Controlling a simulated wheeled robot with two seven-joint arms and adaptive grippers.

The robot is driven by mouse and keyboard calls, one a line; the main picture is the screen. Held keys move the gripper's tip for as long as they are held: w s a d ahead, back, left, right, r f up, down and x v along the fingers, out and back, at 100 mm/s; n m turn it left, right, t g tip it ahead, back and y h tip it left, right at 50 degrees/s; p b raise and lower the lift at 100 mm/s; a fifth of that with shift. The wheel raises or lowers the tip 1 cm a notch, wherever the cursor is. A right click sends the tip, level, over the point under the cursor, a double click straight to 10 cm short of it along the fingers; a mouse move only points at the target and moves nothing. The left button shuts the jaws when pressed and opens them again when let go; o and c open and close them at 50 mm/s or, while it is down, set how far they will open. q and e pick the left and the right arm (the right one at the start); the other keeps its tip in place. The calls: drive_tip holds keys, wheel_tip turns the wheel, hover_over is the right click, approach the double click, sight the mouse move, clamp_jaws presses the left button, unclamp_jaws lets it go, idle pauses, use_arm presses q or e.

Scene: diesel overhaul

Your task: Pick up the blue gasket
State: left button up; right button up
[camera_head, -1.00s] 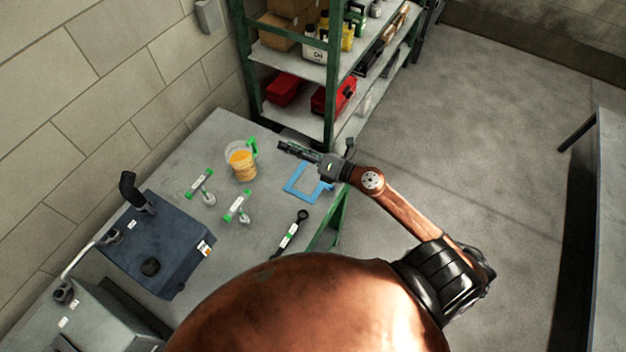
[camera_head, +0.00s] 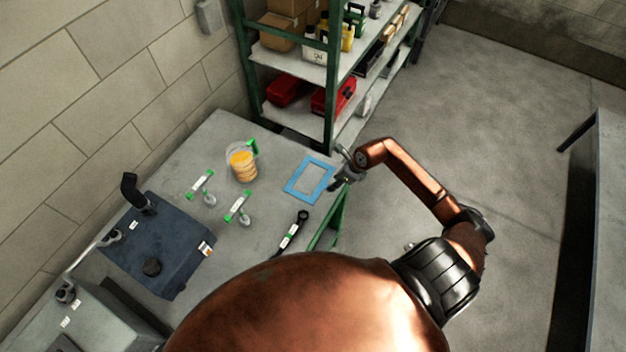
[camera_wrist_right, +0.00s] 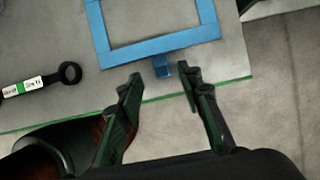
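The blue gasket (camera_head: 309,194) is a flat rectangular frame lying on the grey table near its right edge. In the right wrist view the gasket (camera_wrist_right: 161,46) is at the top, with a small blue tab (camera_wrist_right: 162,68) at its near side. My right gripper (camera_head: 342,183) is at the table's edge, just right of the gasket. In the wrist view its two fingers (camera_wrist_right: 160,88) are apart with nothing between them, on either side of the tab's line and short of it. My left gripper is not in view.
A black wrench-like rod (camera_head: 291,233) lies near the gasket. A jug of orange liquid (camera_head: 242,164), two green-capped parts (camera_head: 203,186) and a dark blue tank (camera_head: 158,245) are on the table (camera_head: 262,215). A green shelf rack (camera_head: 331,90) stands behind.

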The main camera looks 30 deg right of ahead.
drive_tip(key=shift+p+x, duration=0.55)
drive_tip(key=shift+x, duration=1.65)
drive_tip(key=shift+s+d, duration=0.1)
drive_tip(key=shift+c, duration=0.6)
clamp_jaws()
